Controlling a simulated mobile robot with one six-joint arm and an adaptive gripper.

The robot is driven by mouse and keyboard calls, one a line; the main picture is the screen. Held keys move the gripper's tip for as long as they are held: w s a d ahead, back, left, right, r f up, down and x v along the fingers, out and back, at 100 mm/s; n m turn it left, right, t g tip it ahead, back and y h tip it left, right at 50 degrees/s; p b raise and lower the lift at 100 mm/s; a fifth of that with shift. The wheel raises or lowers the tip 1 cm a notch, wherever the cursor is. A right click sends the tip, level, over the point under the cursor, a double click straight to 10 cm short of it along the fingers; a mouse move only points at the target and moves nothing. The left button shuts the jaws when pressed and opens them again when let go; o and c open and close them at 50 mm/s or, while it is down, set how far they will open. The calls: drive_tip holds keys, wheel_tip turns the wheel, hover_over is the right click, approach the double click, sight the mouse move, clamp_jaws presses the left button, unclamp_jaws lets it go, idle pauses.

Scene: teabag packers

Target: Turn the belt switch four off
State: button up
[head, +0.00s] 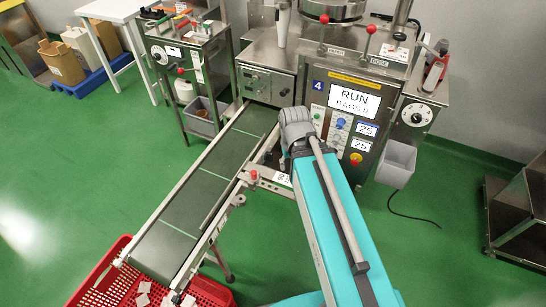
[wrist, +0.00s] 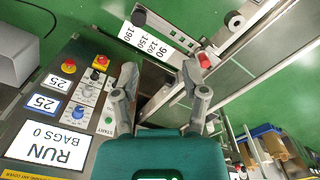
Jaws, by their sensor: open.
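Machine four's control panel (head: 345,75) shows the number 4 and a RUN display (head: 354,101) in the head view. The wrist view shows its RUN display (wrist: 52,146), a blue knob (wrist: 78,111), a green start button (wrist: 109,120) and red buttons on yellow bases. I cannot tell which control is the belt switch, or its position. The conveyor belt (head: 195,190) runs down from the machine; a red knob (head: 253,174) sits on its frame. My gripper (wrist: 160,78) is open and empty, fingers apart, right of the panel. In the head view my arm hides it.
A red crate (head: 100,272) with white bags stands at the belt's lower end. A smaller machine (head: 185,50) stands left, a grey bin (head: 395,163) hangs right of the panel, and a metal rack (head: 515,210) is far right.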

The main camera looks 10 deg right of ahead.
drive_tip(key=w+a+f+n+b, duration=0.2)
drive_tip(key=w+f+b, duration=0.2)
drive_tip(key=w, duration=0.2)
drive_tip(key=n+b, duration=0.8)
drive_tip(key=b, duration=0.4)
hover_over(271, 157)
wheel_tip(271, 157, down, 12)
drive_tip(key=shift+w+n, duration=0.4)
drive_tip(key=shift+w, duration=0.05)
drive_tip(key=shift+f, duration=0.1)
wheel_tip(271, 157, down, 14)
drive_tip(key=b, duration=1.3)
drive_tip(key=shift+r+b, duration=0.25)
drive_tip(key=shift+b, duration=0.05)
drive_tip(key=shift+c, duration=0.2)
